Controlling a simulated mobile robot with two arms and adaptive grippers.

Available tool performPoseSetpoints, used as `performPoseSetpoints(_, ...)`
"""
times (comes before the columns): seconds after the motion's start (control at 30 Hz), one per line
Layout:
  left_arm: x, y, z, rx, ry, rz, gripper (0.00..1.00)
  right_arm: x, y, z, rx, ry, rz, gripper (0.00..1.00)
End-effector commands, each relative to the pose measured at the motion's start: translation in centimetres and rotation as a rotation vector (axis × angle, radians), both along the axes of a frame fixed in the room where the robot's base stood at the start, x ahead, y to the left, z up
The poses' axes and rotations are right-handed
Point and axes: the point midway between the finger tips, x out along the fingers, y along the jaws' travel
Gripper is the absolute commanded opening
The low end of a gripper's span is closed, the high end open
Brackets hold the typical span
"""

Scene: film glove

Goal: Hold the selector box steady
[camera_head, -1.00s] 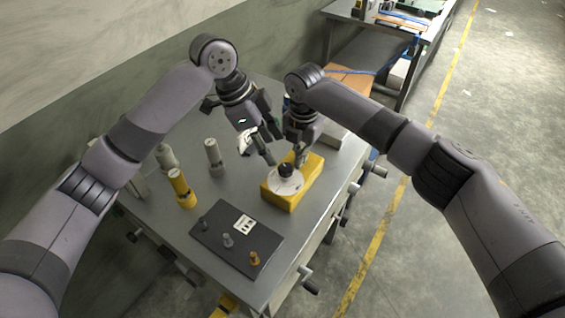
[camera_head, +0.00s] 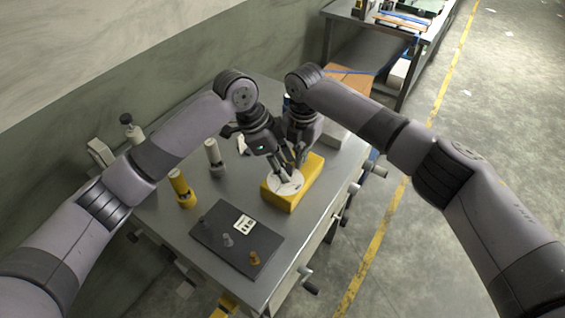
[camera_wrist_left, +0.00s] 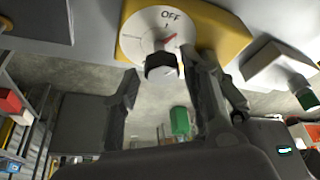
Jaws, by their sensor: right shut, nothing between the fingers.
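The selector box is a yellow box (camera_head: 310,180) with a white dial (camera_head: 287,188) on top, near the table's right edge. In the left wrist view the yellow box (camera_wrist_left: 218,30) shows "OFF" on its dial, a red mark and a black knob (camera_wrist_left: 160,66). My left gripper (camera_head: 282,168) is over the dial with fingers apart. In its wrist view the knob appears between and just beyond the fingertips; I cannot tell whether they touch it. My right gripper (camera_head: 301,160) is shut and empty at the box's far side; contact with the box is unclear.
A dark board (camera_head: 225,240) with several small pegs lies in front. A yellow cylinder (camera_head: 181,188) and a grey cylinder (camera_head: 214,157) stand left of the box. A pale box (camera_head: 343,130) is behind my right gripper.

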Motion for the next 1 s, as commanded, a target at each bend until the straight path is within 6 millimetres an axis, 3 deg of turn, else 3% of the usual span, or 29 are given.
performPoseSetpoints(0.03,0.01,0.01,-0.07,0.0,0.0,0.0,0.35,-0.23,-0.2,-0.65,-0.006,0.008,-0.002,0.0)
performPoseSetpoints(0.5,-0.15,-0.05,-0.09,0.0,0.004,-0.004,0.04,-0.17,-0.24,-0.67,-0.007,0.006,-0.002,0.0)
performPoseSetpoints(0.77,-0.29,-0.11,-0.11,0.001,0.006,0.02,0.03,-0.11,-0.28,-0.69,-0.006,0.005,-0.003,0.0)
performPoseSetpoints(1.0,-0.5,-0.15,-0.19,0.001,0.008,0.141,0.03,-0.07,-0.3,-0.7,-0.007,0.003,-0.004,0.0)
